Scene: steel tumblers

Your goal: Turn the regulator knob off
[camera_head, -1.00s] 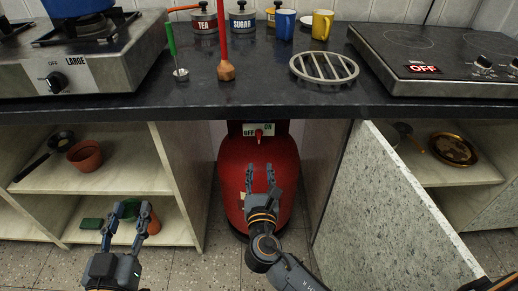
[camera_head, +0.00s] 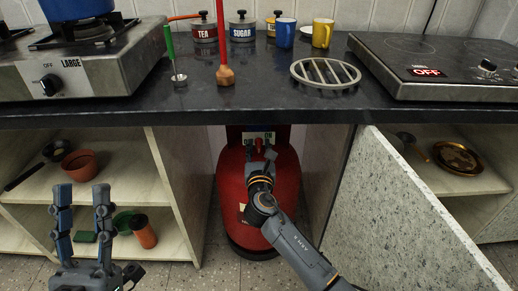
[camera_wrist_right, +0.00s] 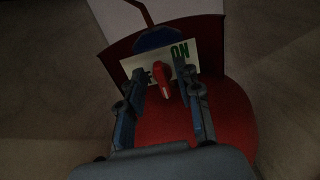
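The red gas cylinder (camera_head: 232,180) stands under the counter between two cabinets. Its regulator knob (camera_wrist_right: 163,80) is a small red lever in front of a white label (camera_wrist_right: 180,55) with green "ON" lettering in the right wrist view. My right gripper (camera_wrist_right: 163,82) is open, with one finger on each side of the knob; I cannot tell whether either finger touches it. In the head view my right gripper (camera_head: 260,152) covers most of the knob and label. My left gripper (camera_head: 82,192) is open and empty in front of the left cabinet.
The dark counter (camera_head: 200,112) overhangs the cylinder. An open speckled door (camera_head: 400,210) stands to the right. The left cabinet holds a brown pot (camera_head: 80,165) and an orange cup (camera_head: 144,232). A stove (camera_head: 80,80) and a cooktop (camera_head: 440,75) are on the counter.

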